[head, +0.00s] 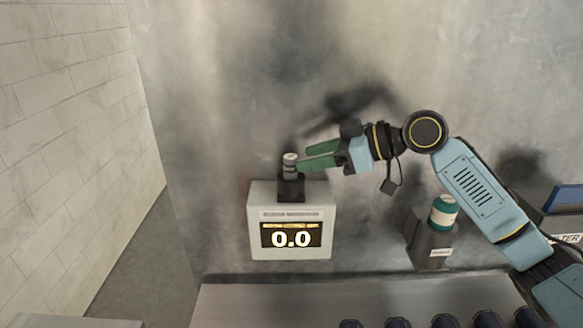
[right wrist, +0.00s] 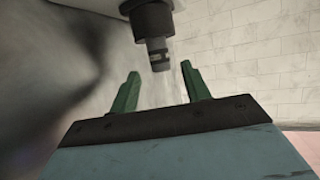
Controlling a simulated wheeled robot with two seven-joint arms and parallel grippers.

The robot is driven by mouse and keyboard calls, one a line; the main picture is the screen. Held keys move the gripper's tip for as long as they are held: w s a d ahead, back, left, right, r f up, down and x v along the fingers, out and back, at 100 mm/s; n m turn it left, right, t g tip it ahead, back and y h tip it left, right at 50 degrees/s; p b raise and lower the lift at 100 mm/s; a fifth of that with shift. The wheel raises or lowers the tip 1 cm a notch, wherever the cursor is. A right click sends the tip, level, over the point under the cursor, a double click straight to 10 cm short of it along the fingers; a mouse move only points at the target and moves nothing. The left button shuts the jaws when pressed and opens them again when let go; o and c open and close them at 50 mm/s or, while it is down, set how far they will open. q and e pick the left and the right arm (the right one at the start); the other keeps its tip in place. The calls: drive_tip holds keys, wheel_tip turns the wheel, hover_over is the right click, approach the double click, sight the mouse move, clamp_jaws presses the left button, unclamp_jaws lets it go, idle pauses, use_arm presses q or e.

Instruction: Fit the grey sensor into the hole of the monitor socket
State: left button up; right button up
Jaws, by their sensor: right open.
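The grey sensor (head: 290,160) stands upright at the top of the black monitor socket (head: 291,188), with its lower end hidden in it. The socket sits on the light grey monitor (head: 256,215), whose screen reads 0.0. My right gripper (head: 302,157) has its green fingers just to the right of the sensor, pointing left. In the right wrist view the open fingers (right wrist: 160,74) are apart with nothing between their tips. There the sensor (right wrist: 158,55) sticks out of the dark socket (right wrist: 153,20), just beyond the tips. My left gripper is not in view.
A teal and white jar (head: 443,212) stands on a grey labelled stand (head: 431,245) at the right, below my right arm. A blue-topped box (head: 566,198) is at the right edge. Several dark round things line the bottom edge. The metal wall behind is bare.

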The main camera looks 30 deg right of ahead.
drive_tip(key=b+v, duration=0.1)
drive_tip(key=v, duration=0.4)
idle(0.5)
